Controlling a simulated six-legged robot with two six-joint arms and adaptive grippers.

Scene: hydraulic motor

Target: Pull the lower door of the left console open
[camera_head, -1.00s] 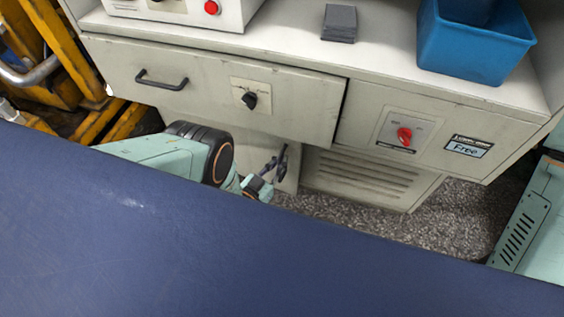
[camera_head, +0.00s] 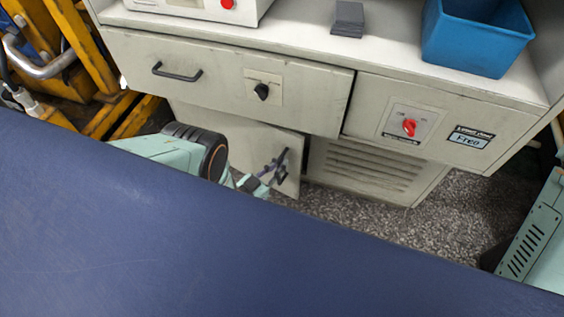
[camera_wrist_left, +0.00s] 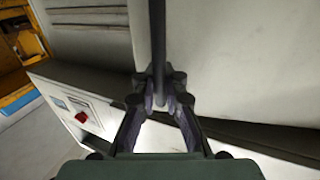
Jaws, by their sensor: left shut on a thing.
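The lower door (camera_head: 245,146) of the left console stands ajar below the drawer in the head view, its right edge swung out from the cabinet. Its dark handle (camera_head: 284,160) is near that right edge. My left gripper (camera_head: 274,173) is at the handle. In the left wrist view, the gripper (camera_wrist_left: 160,108) is shut on the handle, a dark upright bar (camera_wrist_left: 158,45), and the pale door face (camera_wrist_left: 240,60) fills the right side. My left forearm partly hides the lower door. My right gripper is out of view.
Above the door is a drawer (camera_head: 215,76) with a black handle and knob. To the right are a panel with a red switch (camera_head: 408,127) and a louvered panel (camera_head: 370,168). A blue bin (camera_head: 480,40) sits on top. Speckled floor (camera_head: 440,220) in front looks clear.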

